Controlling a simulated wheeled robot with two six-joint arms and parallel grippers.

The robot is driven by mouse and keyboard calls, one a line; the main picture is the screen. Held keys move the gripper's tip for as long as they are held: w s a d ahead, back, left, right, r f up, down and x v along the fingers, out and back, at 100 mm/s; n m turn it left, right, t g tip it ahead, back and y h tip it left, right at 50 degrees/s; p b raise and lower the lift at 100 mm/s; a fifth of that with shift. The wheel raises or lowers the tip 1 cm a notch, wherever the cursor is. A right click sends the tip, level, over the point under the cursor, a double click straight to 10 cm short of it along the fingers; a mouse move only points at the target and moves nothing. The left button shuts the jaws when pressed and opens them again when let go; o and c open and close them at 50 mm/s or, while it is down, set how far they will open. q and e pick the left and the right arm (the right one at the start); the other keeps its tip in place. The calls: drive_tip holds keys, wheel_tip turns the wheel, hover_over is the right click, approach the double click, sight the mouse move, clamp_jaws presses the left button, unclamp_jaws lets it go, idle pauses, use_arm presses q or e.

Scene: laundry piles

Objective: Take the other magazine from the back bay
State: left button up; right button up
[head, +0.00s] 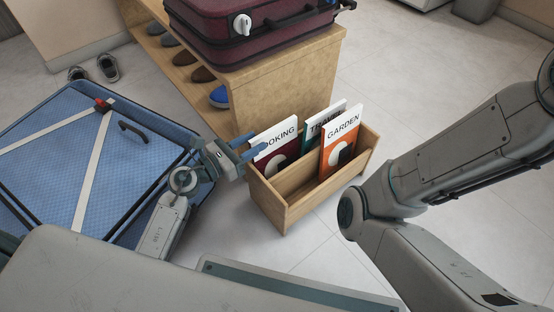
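A wooden magazine rack (290,213) stands on the floor with a divider along its length. A magazine marked COOKING (275,145), white and dark red, stands at the rack's left end, in the back bay. A teal magazine marked TRAVEL (313,131) stands further right, partly hidden behind an orange and white magazine marked GARDEN (341,140). GARDEN appears to be in the front bay. My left gripper (252,146) is at the left edge of COOKING, its blue fingers apart; contact cannot be told. My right gripper is out of the frame; only its arm shows.
A wooden shoe bench (290,85) with shoes beneath stands behind the rack, carrying a dark red suitcase (255,38). An open blue suitcase (120,160) lies at left. Dark shoes (108,67) sit on the floor. Tiled floor right of the rack is free.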

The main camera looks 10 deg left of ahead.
sight(266, 132)
use_arm(q)
drive_tip(key=b+x, duration=0.1)
drive_tip(key=x, duration=0.2)
drive_tip(key=b+x, duration=0.1)
drive_tip(key=shift+w+a+f+b, duration=0.1)
drive_tip(key=shift+w+f+b, duration=0.2)
drive_tip(key=shift+f, duration=0.05)
drive_tip(key=shift+w+d+r, duration=0.15)
drive_tip(key=shift+w+d, duration=0.15)
drive_tip(key=shift+w, duration=0.1)
clamp_jaws()
idle(0.8)
